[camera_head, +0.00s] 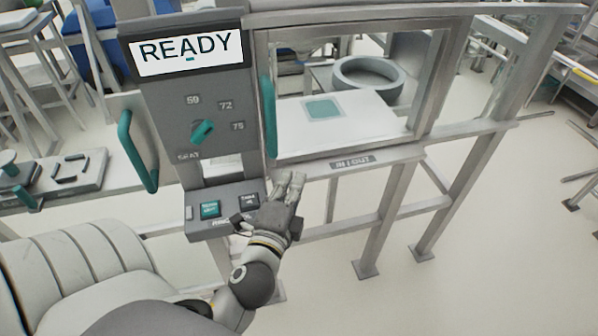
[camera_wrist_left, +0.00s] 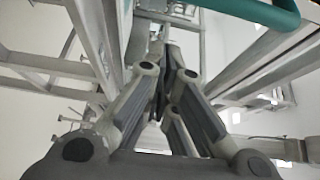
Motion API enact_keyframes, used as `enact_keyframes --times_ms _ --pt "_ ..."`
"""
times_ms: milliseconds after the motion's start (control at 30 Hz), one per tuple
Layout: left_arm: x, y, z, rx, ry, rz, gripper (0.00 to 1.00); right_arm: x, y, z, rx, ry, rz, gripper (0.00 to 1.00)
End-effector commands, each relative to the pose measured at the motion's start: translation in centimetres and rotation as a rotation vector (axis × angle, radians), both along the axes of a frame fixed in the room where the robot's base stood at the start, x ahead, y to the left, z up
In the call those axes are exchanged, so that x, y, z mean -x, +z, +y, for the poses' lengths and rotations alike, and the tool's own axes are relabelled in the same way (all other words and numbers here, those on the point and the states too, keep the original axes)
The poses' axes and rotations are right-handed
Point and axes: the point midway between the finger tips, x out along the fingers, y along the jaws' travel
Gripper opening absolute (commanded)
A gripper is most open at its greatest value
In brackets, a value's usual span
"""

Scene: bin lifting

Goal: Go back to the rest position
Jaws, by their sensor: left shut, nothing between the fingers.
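My left gripper (camera_head: 289,184) is in front of the machine's lower edge, just right of the button panel (camera_head: 222,210). Its fingers are together and hold nothing. In the left wrist view its fingers (camera_wrist_left: 165,75) meet in the middle with nothing between them. The gripper overlaps the panel's right end in the head view; I cannot tell whether it touches. My right gripper is not in view.
The machine has a display (camera_head: 187,52) reading READY, a teal knob (camera_head: 202,131) and teal handles (camera_head: 137,150). A tray surface (camera_head: 370,118) shows behind the IN/OUT ledge (camera_head: 352,162). A grey ring-shaped bin (camera_head: 350,75) stands behind.

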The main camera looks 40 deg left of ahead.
Motion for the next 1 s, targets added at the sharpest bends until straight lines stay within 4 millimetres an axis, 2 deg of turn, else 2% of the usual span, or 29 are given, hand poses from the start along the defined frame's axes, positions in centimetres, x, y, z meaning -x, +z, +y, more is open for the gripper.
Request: enact_keyframes --times_ms 67,167,467,567,667,767,800,867,1000 --pt "0.9 -0.3 -0.4 0.004 0.0 0.0 0.0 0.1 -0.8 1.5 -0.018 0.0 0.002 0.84" --pt "1.7 -0.2 -0.7 0.003 -0.001 0.0 0.0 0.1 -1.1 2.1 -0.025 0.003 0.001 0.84" --pt "2.1 0.1 -0.9 0.002 -0.001 -0.001 0.0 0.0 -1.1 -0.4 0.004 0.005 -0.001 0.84" --pt "1.9 -0.9 -1.2 0.016 -0.009 0.012 0.0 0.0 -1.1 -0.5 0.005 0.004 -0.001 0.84" --pt "1.2 -4.2 -2.0 0.071 -0.034 0.055 0.0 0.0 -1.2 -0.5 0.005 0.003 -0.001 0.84" --pt "0.4 -10.1 -3.3 0.169 -0.068 0.135 0.0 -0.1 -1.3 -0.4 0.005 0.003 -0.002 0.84" --pt "0.2 -12.9 -4.0 0.217 -0.081 0.173 0.0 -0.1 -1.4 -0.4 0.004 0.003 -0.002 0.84" --pt "0.3 -17.1 -5.1 0.293 -0.096 0.233 0.0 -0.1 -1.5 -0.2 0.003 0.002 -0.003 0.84" --pt "1.5 -26.5 -7.2 0.469 -0.103 0.369 0.0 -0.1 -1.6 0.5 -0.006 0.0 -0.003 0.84"
